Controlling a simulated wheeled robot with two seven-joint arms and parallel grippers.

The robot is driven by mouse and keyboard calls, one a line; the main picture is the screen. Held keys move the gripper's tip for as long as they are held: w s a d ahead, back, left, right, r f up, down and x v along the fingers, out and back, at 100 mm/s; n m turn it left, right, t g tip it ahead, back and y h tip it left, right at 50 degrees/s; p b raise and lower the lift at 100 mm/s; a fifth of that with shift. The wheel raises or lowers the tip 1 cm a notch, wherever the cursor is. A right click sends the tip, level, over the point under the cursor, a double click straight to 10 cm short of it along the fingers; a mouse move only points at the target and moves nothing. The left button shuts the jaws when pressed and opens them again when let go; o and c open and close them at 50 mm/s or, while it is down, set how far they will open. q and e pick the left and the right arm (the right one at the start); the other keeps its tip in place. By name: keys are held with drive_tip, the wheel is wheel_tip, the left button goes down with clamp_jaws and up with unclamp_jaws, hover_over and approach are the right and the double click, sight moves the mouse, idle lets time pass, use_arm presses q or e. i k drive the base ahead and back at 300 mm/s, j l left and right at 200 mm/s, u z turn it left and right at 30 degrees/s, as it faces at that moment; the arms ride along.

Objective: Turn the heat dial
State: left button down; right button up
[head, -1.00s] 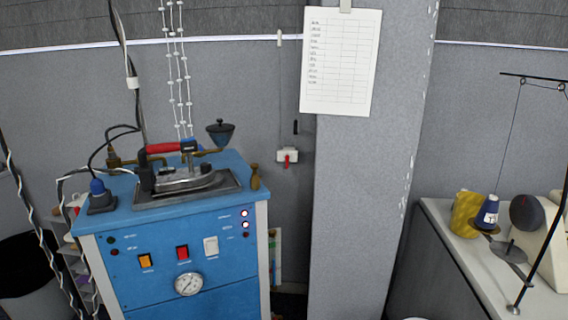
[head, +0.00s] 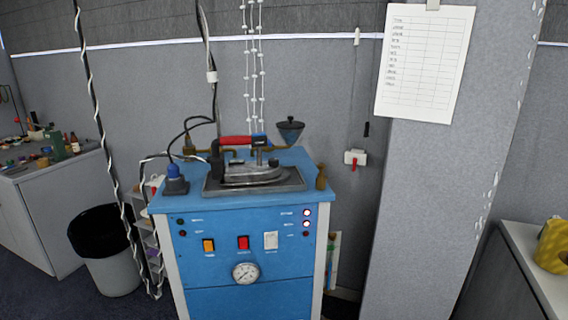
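A blue steam station (head: 200,285) stands upright in the middle of the head view. An iron with a red handle (head: 235,141) rests on a dark tray on its top. The front panel has a round white gauge or dial (head: 245,273), an orange switch (head: 208,245), a red switch (head: 243,242) and a white switch (head: 270,240). Two small lights glow at the panel's right. I cannot tell whether the round face is the heat dial or a gauge. Neither of my grippers is in view.
A bin with a black liner (head: 108,255) stands left of the station. A grey cabinet (head: 45,205) with small items is at far left. A grey pillar with a paper sheet (head: 425,62) stands at right.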

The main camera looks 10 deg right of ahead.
sight(272, 161)
drive_tip(key=i+l+u, duration=0.35)
drive_tip(key=i, duration=0.3)
drive_tip(key=i+l+u, duration=0.3)
drive_tip(key=i+l, duration=0.15)
drive_tip(key=i, duration=0.15)
